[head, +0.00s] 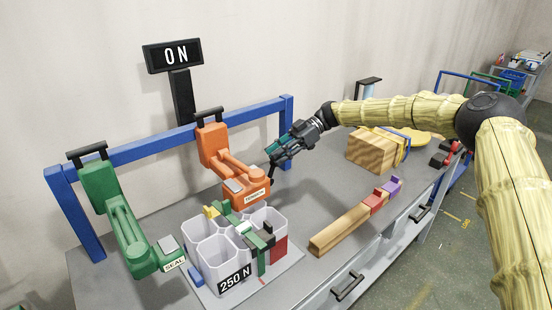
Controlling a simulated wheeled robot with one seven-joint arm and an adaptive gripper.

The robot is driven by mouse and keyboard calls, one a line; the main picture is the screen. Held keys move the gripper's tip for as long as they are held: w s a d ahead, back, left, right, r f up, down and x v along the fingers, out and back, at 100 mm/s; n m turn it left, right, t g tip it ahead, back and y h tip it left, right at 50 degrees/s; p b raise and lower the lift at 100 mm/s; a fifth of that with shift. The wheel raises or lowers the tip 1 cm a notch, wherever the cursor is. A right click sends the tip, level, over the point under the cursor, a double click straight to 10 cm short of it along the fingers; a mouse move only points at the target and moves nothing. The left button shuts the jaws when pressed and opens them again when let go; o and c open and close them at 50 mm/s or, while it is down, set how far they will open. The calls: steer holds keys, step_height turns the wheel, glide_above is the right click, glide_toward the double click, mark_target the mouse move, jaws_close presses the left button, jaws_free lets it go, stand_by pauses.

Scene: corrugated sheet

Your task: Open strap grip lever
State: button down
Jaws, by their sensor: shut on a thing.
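My gripper (272,166) is at the end of my arm, just right of the orange tool (233,170). It points down and left and is shut on a small dark part (271,181). I cannot tell what this part belongs to. A strap with green and black pieces (262,240) crosses the top of a light grey cluster of hexagonal tubes (222,258) marked "250 N". A black piece on it may be the strap grip; its lever cannot be made out clearly. My gripper is above and behind this cluster, apart from it.
A green tool (122,220) labelled "SEAL" stands left of the cluster. A blue rail frame (160,150) and a black "ON" sign (173,55) are behind. A wooden bar (340,230) with red and purple blocks and a wooden block (370,152) lie right.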

stand_by(0.4)
steer(key=c, duration=1.2)
jaws_free()
steer(key=v, duration=1.2)
